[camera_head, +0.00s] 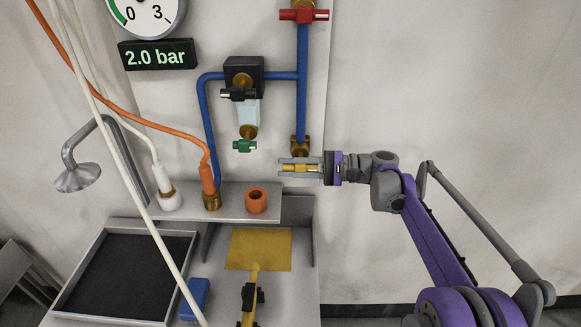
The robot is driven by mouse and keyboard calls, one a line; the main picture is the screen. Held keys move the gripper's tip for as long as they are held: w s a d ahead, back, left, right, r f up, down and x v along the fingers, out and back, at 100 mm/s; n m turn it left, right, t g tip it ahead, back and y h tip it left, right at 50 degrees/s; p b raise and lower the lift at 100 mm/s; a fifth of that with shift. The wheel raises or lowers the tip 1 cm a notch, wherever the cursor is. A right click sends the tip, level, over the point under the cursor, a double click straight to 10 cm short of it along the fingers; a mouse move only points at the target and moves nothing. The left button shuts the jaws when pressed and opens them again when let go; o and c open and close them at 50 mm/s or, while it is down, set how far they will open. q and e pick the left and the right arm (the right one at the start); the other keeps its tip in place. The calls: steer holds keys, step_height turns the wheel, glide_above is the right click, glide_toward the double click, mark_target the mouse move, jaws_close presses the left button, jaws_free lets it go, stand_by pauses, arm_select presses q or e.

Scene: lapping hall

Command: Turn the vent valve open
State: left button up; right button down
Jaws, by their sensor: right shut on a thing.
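A yellow valve handle (296,168) lies level just below a brass fitting (300,146) at the lower end of the vertical blue pipe. My right gripper (294,168) reaches in from the right and is shut on this handle, with its fingers above and below it. No label in view names the vent valve. Other valve handles show: a red one (304,15) at the top of the pipe, a black one (238,95) below a dark block, and a green one (244,146) lower down. My left gripper is not in view.
A gauge (142,12) and a display (157,55) reading 2.0 bar hang at upper left. A grey shelf (235,202) holds an orange ring (256,200) and hose ends. White and orange hoses cross the left side. The wall right of the panel is bare.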

mark_target(300, 170)
steer(key=shift+h+p, duration=0.85)
steer(key=shift+h, duration=0.05)
steer(key=h+p, duration=0.2)
steer(key=h, duration=0.1)
steer(key=h+p, duration=0.1)
steer(key=shift+d+f, duration=0.1)
steer(key=shift+f, duration=0.15)
steer(key=h, duration=0.1)
steer(key=h+p, duration=0.1)
steer(key=h, duration=0.1)
steer(key=shift+d+f, duration=0.15)
steer(key=shift+f, duration=0.15)
steer(key=h, duration=0.1)
steer(key=h+p, duration=0.1)
steer(key=h, duration=0.1)
steer(key=shift+w+d+f+h, duration=0.1)
steer(key=shift+d+f+h, duration=0.15)
steer(key=shift+d+h, duration=0.05)
steer(key=shift+d+f+h+p, duration=0.2)
steer(key=shift+h+p, duration=0.15)
steer(key=shift+h, duration=0.85)
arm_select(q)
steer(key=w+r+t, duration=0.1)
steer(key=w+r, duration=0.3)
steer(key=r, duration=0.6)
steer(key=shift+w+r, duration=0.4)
arm_select(e)
steer(key=shift+d+f+h, duration=0.1)
steer(key=shift+d+h, duration=0.2)
steer(key=shift+h, duration=0.8)
